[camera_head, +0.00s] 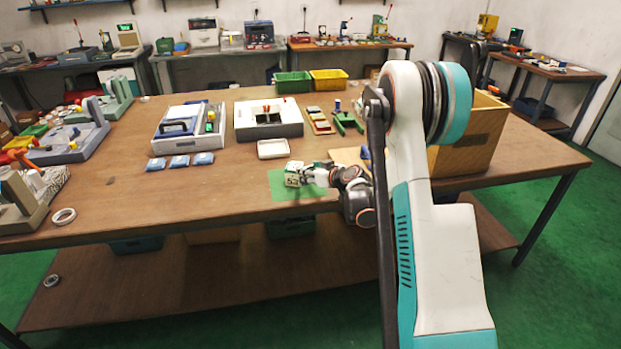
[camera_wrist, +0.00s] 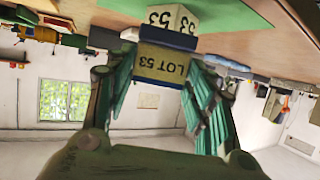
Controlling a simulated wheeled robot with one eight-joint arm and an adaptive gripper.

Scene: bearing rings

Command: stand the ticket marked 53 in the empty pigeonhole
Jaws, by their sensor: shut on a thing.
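My gripper (camera_head: 312,175) is low over a green mat (camera_head: 282,192) at the table's front edge. In the wrist view its two green fingers (camera_wrist: 163,85) are shut on a tan ticket (camera_wrist: 162,66) marked LOT 53, with a dark blue edge. Just beyond it is a cream block (camera_wrist: 168,18) marked 53 on two faces; it also shows in the head view (camera_head: 292,180) at the fingertips. Whether the block touches the ticket I cannot tell. I cannot make out the empty pigeonhole in either view.
A wooden box (camera_head: 470,145) stands right of my arm. A white tray (camera_head: 273,149) and several blue packets (camera_head: 179,162) lie left of and behind the mat. A grey-white case (camera_head: 268,130) stands farther back. The table front left of the mat is mostly clear.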

